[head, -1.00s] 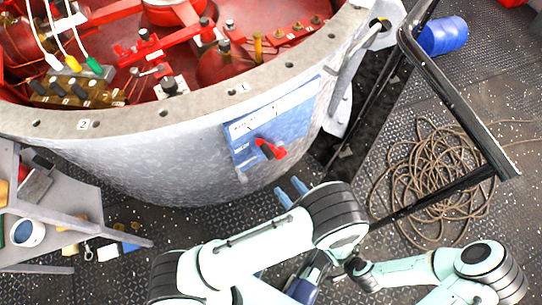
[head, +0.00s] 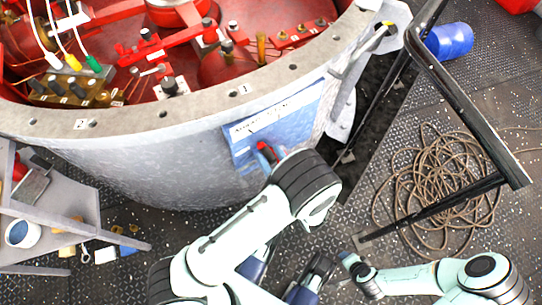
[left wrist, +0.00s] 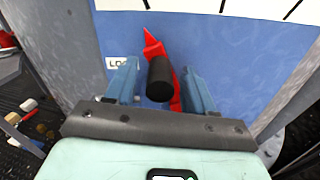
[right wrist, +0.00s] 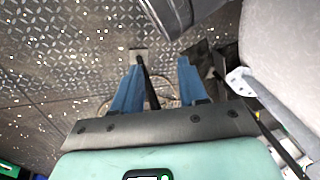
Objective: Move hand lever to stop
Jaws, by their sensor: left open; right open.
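The hand lever (head: 265,149) is red with a black knob. It sits on a blue panel (head: 290,115) on the side of the grey round housing. In the left wrist view the black knob (left wrist: 159,80) stands between the two blue fingers of my left gripper (left wrist: 161,82), with a gap on each side. The red arm (left wrist: 152,45) of the lever points up and slightly left, close to a white label beginning "LO". The rest of the label is hidden by a finger. In the right wrist view my right gripper (right wrist: 157,82) is open and empty above the deck.
A black rail (head: 465,95) stands right of the housing, with a coil of rope (head: 440,190) on the deck behind it. A blue drum (head: 450,40) lies at the upper right. A grey shelf (head: 75,205) stands at the left.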

